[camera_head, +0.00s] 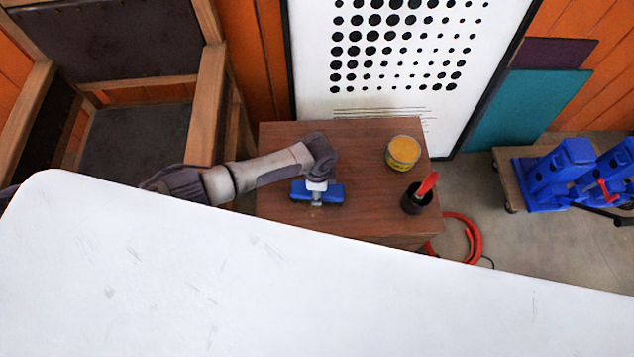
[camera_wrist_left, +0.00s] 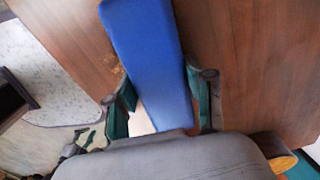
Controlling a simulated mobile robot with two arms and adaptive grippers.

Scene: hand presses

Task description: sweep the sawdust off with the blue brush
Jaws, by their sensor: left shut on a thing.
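The blue brush (camera_head: 330,193) is at the front of the brown wooden cabinet top (camera_head: 350,140), under my left gripper (camera_head: 317,184). In the left wrist view my left gripper (camera_wrist_left: 162,103) is shut on the blue brush (camera_wrist_left: 146,50), with a finger at each side of it. Small tan specks, apparently sawdust (camera_wrist_left: 121,76), show at the brush's left edge in the left wrist view. I cannot tell whether the bristles touch the wood. My right gripper is not in view.
A yellow tin (camera_head: 403,153) and a dark cup (camera_head: 411,205) with a red-handled tool (camera_head: 428,183) stand to the right on the cabinet top. A white table (camera_head: 200,270) fills the foreground. A chair (camera_head: 140,125) stands left; blue presses (camera_head: 560,175) are right.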

